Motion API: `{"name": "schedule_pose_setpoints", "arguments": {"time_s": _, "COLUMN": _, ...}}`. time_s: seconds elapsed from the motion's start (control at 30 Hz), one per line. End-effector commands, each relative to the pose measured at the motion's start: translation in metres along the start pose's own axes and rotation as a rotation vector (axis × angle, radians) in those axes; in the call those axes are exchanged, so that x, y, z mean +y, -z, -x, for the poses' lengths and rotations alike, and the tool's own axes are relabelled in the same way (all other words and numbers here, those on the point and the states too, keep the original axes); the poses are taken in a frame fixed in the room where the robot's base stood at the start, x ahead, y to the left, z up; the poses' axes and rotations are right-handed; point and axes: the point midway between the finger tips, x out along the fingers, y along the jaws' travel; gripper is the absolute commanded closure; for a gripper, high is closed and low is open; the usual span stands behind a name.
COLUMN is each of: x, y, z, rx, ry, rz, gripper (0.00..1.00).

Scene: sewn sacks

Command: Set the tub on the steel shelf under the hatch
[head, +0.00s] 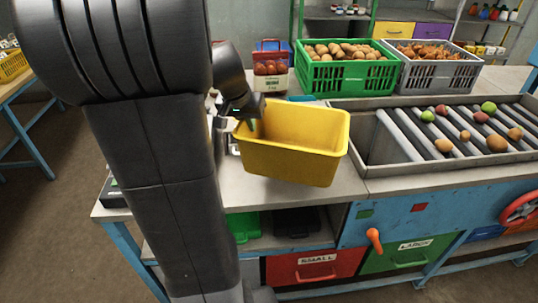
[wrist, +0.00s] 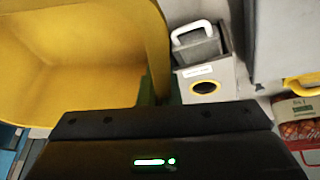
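The yellow tub (head: 290,160) is empty and slightly tilted at the front edge of the bench top; whether its base touches the bench is hard to tell. My gripper (head: 252,124) is shut on the tub's left rim. In the wrist view the tub (wrist: 70,75) fills the left side, its wall between the fingers of my gripper (wrist: 154,92), which are mostly hidden. I cannot make out a hatch with a steel shelf under it in either view.
A green crate (head: 343,78) and a grey crate (head: 434,74) of produce stand behind the tub. A roller tray (head: 375,165) with several loose vegetables lies to the right. An orange handle (head: 374,240) sticks out below. A grey caddy (wrist: 205,72) is beside the gripper.

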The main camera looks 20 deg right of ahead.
Motion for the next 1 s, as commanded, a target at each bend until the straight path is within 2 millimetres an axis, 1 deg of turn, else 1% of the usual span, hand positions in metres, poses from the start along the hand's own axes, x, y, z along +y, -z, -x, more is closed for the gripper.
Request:
{"name": "schedule_pose_setpoints", "arguments": {"time_s": 0.03, "x": 0.0, "y": -0.005, "z": -0.011, "rx": -0.004, "ry": -0.002, "rz": 0.002, "gripper": 1.0}}
{"name": "schedule_pose_setpoints", "arguments": {"time_s": 0.1, "x": -0.002, "y": -0.01, "z": -0.022, "rx": -0.004, "ry": -0.002, "rz": 0.001, "gripper": 1.0}}
{"name": "schedule_pose_setpoints", "arguments": {"time_s": 0.33, "x": -0.004, "y": -0.019, "z": -0.045, "rx": -0.003, "ry": -0.001, "rz": 0.001, "gripper": 1.0}}
{"name": "schedule_pose_setpoints", "arguments": {"time_s": 0.5, "x": -0.006, "y": -0.028, "z": -0.067, "rx": -0.003, "ry": -0.001, "rz": 0.001, "gripper": 1.0}}
{"name": "schedule_pose_setpoints", "arguments": {"time_s": 0.6, "x": -0.006, "y": -0.03, "z": -0.072, "rx": 0.0, "ry": 0.0, "rz": 0.0, "gripper": 1.0}}
{"name": "schedule_pose_setpoints", "arguments": {"time_s": 0.83, "x": -0.006, "y": -0.03, "z": -0.073, "rx": 0.001, "ry": 0.001, "rz": 0.0, "gripper": 1.0}}
{"name": "schedule_pose_setpoints", "arguments": {"time_s": 0.97, "x": -0.007, "y": -0.032, "z": -0.077, "rx": 0.001, "ry": 0.001, "rz": 0.0, "gripper": 1.0}}
{"name": "schedule_pose_setpoints", "arguments": {"time_s": 1.0, "x": -0.007, "y": -0.032, "z": -0.076, "rx": 0.0, "ry": 0.001, "rz": -0.001, "gripper": 0.93}}
